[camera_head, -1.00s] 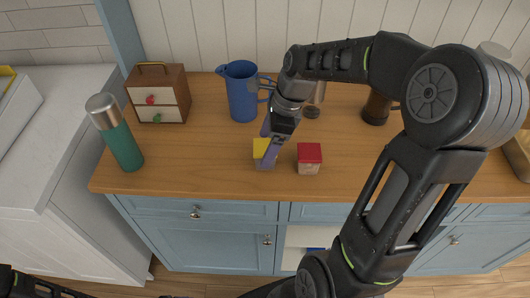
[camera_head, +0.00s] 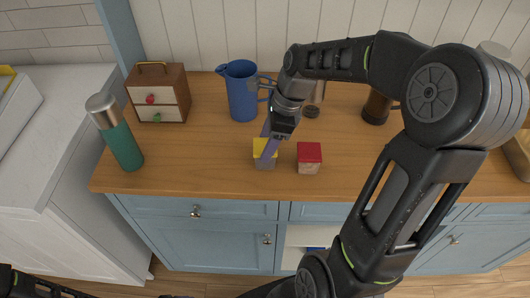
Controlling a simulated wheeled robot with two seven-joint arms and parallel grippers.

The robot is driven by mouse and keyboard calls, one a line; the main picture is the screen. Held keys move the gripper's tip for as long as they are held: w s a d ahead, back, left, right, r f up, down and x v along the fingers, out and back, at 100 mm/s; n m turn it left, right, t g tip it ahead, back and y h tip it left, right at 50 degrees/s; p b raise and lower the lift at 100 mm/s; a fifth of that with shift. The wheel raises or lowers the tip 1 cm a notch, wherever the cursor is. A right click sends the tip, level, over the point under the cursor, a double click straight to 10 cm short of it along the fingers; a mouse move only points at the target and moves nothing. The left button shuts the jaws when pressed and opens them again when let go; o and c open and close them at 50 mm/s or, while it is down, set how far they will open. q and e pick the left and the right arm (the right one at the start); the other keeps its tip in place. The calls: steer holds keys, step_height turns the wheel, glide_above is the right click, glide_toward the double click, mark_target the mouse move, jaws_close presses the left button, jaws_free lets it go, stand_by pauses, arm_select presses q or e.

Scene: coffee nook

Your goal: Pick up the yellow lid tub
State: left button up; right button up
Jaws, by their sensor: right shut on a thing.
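The yellow lid tub (camera_head: 260,163), a small squarish tub with a yellow top and a greyish lower body, is near the front of the wooden counter. My right gripper (camera_head: 266,154) reaches down onto it from behind and is shut on it. One finger crosses the front of the tub and hides part of the lid. I cannot tell whether the tub's bottom touches the counter. My left gripper is not in view; only a dark bit of my left arm shows at the bottom left corner.
A red-topped tub (camera_head: 309,158) stands close to the right. A blue pitcher (camera_head: 242,92) is behind, with a small drawer box (camera_head: 159,94) to its left. A green bottle (camera_head: 121,140) stands at the left. A brown grinder-like thing (camera_head: 376,108) is at the back right.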

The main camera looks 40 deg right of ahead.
steer(key=c, duration=0.5)
step_height(320, 180, up, 10)
stand_by(0.5)
stand_by(0.4)
